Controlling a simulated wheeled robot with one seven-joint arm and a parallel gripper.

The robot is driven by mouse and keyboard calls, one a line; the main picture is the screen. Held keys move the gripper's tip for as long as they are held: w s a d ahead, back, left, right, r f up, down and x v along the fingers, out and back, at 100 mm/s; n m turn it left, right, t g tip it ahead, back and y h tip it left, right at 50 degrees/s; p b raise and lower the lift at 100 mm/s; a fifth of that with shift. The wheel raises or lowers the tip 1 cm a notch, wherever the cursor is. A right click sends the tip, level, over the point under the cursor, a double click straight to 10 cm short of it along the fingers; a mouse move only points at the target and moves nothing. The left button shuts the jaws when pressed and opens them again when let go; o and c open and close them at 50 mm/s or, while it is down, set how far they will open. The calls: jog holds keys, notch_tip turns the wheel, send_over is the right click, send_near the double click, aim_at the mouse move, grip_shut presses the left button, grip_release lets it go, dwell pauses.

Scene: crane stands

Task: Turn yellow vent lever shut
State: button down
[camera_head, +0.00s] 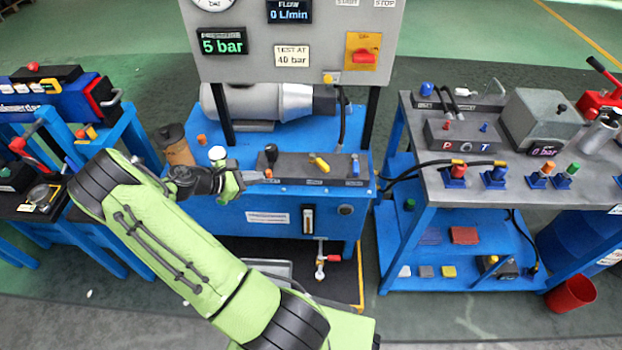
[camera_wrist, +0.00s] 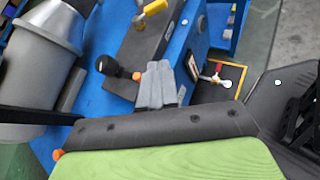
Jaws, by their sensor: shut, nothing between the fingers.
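The yellow vent lever (camera_head: 319,163) sits on top of the grey valve block (camera_head: 340,170) at the front of the blue bench. In the wrist view the yellow lever (camera_wrist: 150,12) shows at the top edge, partly cut off. My gripper (camera_head: 264,175) is at the left end of the block, left of the yellow lever and apart from it. Its grey fingers (camera_wrist: 158,72) are together and empty in the wrist view.
A blue lever (camera_head: 355,164) is at the block's right end. The gauge panel (camera_head: 290,45) on black posts rises behind the block. A grey motor (camera_head: 265,102) lies behind. A red-handled tap (camera_head: 325,258) is below. A tool table (camera_head: 500,185) stands right.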

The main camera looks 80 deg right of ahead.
aim_at(320, 167)
jog(key=s+d+f+n+b, duration=0.1)
jog(key=s+d+f, duration=0.2)
jog(key=s+d, duration=0.1)
jog(key=s+d+f+n+g+h+b, duration=0.1)
jog(key=s+d+f+b, duration=0.1)
jog(key=s+d+f, duration=0.1)
jog(key=s+d+f+n+g+h+b, duration=0.1)
jog(key=s+d+f, duration=0.1)
jog(key=s+d, duration=0.3)
jog(key=shift+d+f, duration=0.4)
jog(key=shift+d, duration=0.45)
jog(key=shift+s+d+r, duration=0.1)
jog(key=shift+s+d, duration=0.1)
jog(key=shift+d, duration=0.05)
